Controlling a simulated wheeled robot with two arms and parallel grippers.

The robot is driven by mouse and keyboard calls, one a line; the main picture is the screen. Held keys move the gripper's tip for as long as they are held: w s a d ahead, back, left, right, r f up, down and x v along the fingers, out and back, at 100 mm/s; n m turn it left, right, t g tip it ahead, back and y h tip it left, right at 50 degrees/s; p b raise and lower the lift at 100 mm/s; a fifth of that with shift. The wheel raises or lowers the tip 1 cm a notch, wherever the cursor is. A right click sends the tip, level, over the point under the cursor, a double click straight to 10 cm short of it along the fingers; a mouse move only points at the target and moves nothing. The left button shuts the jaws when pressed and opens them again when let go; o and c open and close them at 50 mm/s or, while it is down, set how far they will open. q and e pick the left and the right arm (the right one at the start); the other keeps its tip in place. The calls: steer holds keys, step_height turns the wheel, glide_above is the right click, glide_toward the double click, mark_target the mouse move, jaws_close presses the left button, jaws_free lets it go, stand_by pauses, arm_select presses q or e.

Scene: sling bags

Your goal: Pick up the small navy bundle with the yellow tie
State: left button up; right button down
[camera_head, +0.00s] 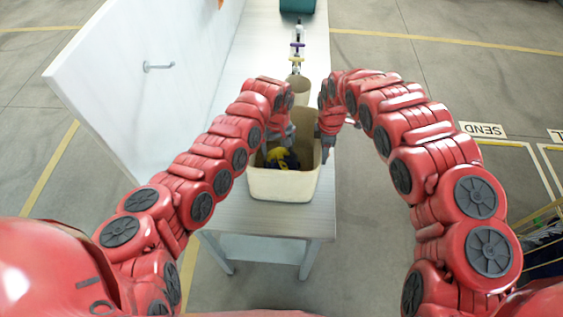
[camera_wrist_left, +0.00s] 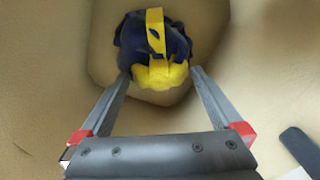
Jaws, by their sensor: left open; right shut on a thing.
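The small navy bundle with the yellow tie (camera_wrist_left: 147,45) lies on the floor of the beige bin (camera_head: 285,187). In the head view the navy bundle (camera_head: 281,159) shows partly under my left gripper (camera_head: 278,143). My left gripper reaches down into the bin. In the left wrist view its two fingers (camera_wrist_left: 160,74) are open and spread, with the tips beside the bundle's lower part. Nothing is held between them. My right gripper (camera_head: 327,146) is at the bin's right rim and is shut, apparently on that rim; its fingertips are partly hidden.
The bin stands on a long pale table (camera_head: 225,188). A smaller beige container (camera_head: 299,90) stands behind it, with a row of small coloured items (camera_head: 297,52) beyond. A teal object (camera_head: 297,5) sits at the far end. A white panel (camera_head: 135,85) with a hook stands at left.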

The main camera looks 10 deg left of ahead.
arm_select(q)
jaws_close()
stand_by(0.5)
steer(key=shift+r, duration=0.1)
step_height(320, 180, up, 10)
arm_select(e)
steer(key=shift+c, duration=1.4)
jaws_free()
steer(key=shift+r, duration=0.1)
